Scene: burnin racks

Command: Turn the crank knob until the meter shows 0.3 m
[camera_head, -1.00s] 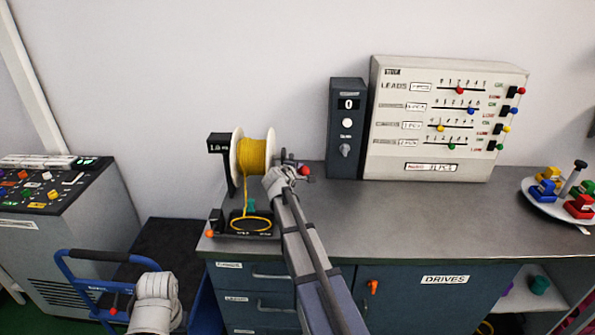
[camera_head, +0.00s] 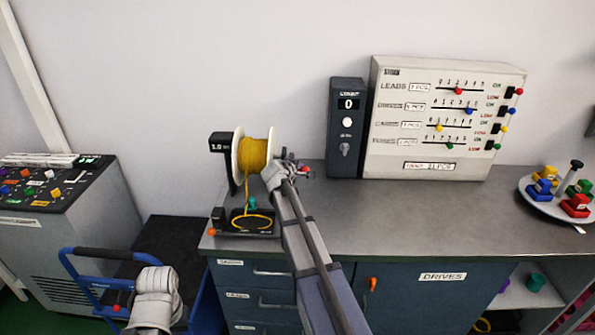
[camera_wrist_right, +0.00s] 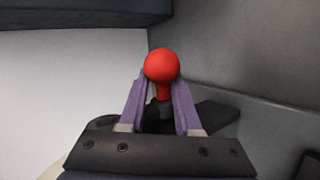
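The spool (camera_head: 253,154) of yellow cord stands on a dark stand at the left of the bench. A small black meter (camera_head: 220,145) beside it seems to read 1.0, though the digits are small. Cord hangs down to a yellow loop (camera_head: 251,221) on the black base. The red crank knob (camera_wrist_right: 162,66) sits between the fingertips of my right gripper (camera_wrist_right: 161,88), which look closed against its sides. In the head view my right gripper (camera_head: 290,169) is at the spool's right side and hides most of the crank. My left gripper is out of view; only part of that arm shows.
A dark counter box (camera_head: 346,145) reading 0 and a pale panel with coloured sliders (camera_head: 441,125) stand at the back of the bench. A round tray (camera_head: 536,206) with coloured blocks is at the right. The bench middle (camera_head: 420,215) is clear.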

